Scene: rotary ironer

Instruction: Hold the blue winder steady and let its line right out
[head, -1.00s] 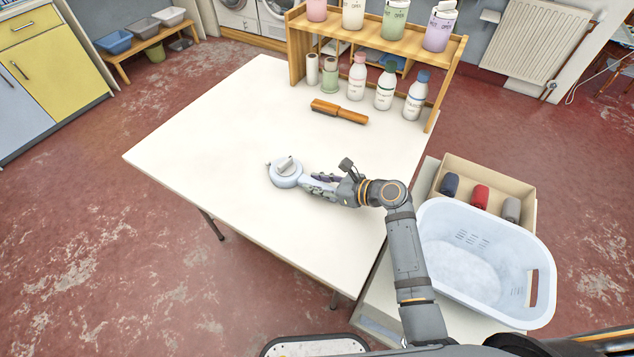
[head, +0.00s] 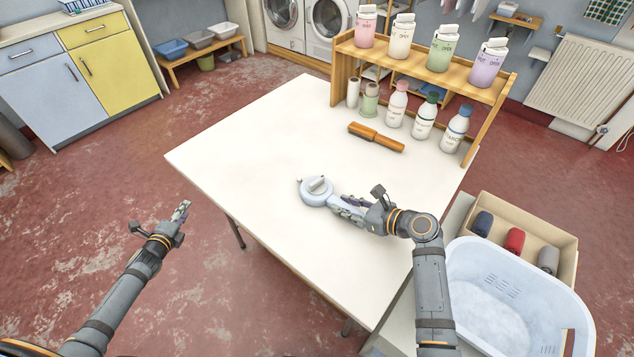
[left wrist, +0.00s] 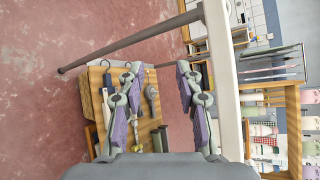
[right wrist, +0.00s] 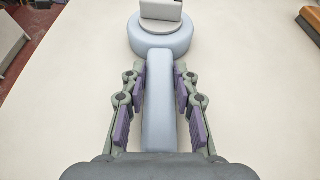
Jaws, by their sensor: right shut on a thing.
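The pale blue winder (head: 316,193) lies on the white table, a round drum with a grey crank on top and a straight handle. A small tip sticks out at the drum's left; I see no line let out. My right gripper (head: 345,203) is shut on the handle. In the right wrist view the handle (right wrist: 159,110) runs between the fingers, with the drum (right wrist: 160,38) beyond them. My left gripper (head: 183,211) is open and empty, off the table's left side over the floor. Its spread fingers also show in the left wrist view (left wrist: 157,80).
A wooden-handled brush (head: 376,137) lies behind the winder. Several bottles (head: 424,118) stand under a wooden shelf (head: 430,65) at the back. The table's left part (head: 240,150) is clear.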

